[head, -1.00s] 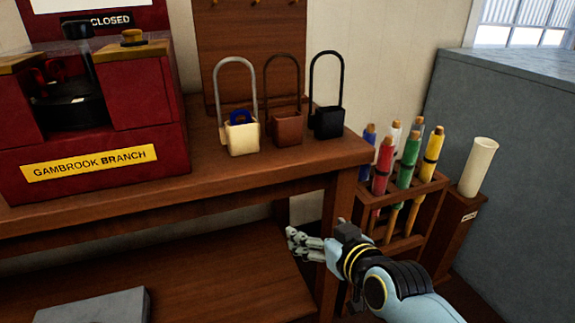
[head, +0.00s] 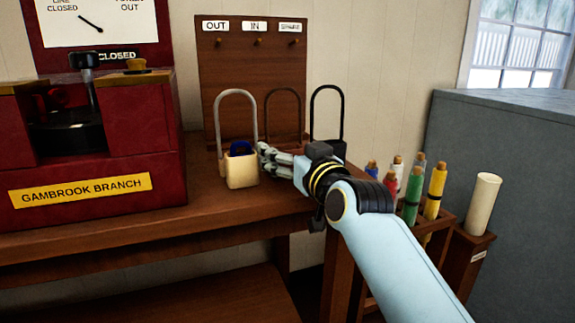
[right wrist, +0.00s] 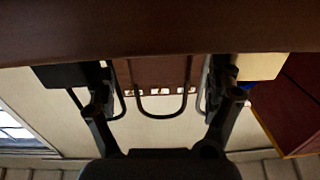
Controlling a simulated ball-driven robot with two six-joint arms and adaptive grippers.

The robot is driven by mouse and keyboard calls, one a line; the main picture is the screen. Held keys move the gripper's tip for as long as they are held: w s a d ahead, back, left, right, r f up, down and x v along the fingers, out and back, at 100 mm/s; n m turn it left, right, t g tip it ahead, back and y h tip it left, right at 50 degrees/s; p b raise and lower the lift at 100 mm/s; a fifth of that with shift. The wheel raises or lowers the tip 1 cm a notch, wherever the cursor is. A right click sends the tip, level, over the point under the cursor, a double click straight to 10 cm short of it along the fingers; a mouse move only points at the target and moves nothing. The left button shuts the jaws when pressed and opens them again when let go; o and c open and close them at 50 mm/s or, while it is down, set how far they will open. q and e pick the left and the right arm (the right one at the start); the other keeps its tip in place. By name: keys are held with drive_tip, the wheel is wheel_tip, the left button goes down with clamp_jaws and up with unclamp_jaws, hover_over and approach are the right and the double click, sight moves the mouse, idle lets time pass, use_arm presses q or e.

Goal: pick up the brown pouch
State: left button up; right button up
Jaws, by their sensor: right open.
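The brown pouch (head: 283,90) stands upright on the wooden table between a cream pouch (head: 241,172) and a black pouch (head: 327,100). In the head view its tall thin hoop shows, while its body is hidden behind my right gripper (head: 267,158). The right gripper is open, with its fingers in front of the brown pouch and their tips close to the cream pouch. In the right wrist view, the hoop (right wrist: 160,116) hangs upside down between the two open fingers; I cannot make out the pouch body there. My left gripper is not in view.
A red cabinet (head: 90,190) stands on the table (head: 150,226) at the left. A wooden board (head: 250,70) with labelled pegs rises behind the pouches. Racks with several coloured staffs (head: 434,192) and a pale roll (head: 482,205) stand at the right, before a grey block (head: 525,180).

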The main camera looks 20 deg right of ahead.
drive_tip(key=shift+w, duration=0.9)
drive_tip(key=c, duration=1.5)
drive_tip(key=shift+c, duration=0.2)
drive_tip(key=shift+r+p, duration=0.7)
drive_tip(key=shift+r, duration=0.05)
drive_tip(key=s+r+p, duration=0.9)
drive_tip(key=s+p, duration=0.2)
drive_tip(key=shift+s+d+r, duration=0.25)
drive_tip(key=shift+s, duration=0.15)
